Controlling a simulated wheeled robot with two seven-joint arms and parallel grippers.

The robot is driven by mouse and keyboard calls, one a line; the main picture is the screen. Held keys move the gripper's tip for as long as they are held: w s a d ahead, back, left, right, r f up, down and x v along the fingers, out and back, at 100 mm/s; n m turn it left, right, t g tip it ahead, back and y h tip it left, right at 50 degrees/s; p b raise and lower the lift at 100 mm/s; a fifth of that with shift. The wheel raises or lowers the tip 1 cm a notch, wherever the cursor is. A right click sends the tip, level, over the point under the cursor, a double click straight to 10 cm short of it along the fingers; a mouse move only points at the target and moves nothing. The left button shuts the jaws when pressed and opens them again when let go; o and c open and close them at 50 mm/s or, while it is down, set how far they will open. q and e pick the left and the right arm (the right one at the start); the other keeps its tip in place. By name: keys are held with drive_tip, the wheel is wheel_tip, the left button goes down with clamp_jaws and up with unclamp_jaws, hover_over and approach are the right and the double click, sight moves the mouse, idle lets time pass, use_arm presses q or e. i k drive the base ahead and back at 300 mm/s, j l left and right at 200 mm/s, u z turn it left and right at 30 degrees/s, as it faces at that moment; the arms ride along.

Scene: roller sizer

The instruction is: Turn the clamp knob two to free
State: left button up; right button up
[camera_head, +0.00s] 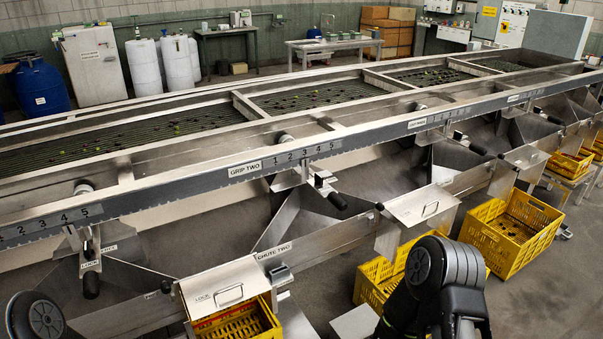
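Only black links of my arms show at the bottom left and bottom right. Neither gripper is in view, and nothing of mine touches the clamp.
A similar clamp with a black handle (91,285) and a LOCK label hangs at left. Below the clamp are a chute labelled CHUTE TWO (273,251) and steel lids (224,287). Yellow crates (512,232) stand on the floor. Open floor lies at lower right.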

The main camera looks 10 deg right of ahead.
sight(318, 180)
drive_tip(key=i+l, duration=0.15)
drive_tip(key=l, duration=0.35)
drive_tip(key=i+l, duration=0.15)
drive_tip(key=l, duration=0.3)
drive_tip(key=i+l+u, duration=0.1)
drive_tip(key=l, duration=0.4)
drive_tip(key=i+l, duration=0.15)
drive_tip(key=l, duration=0.3)
drive_tip(key=i+l, duration=0.1)
drive_tip(key=l, duration=0.4)
drive_tip(key=i+l+u, duration=0.1)
drive_tip(key=l, duration=0.4)
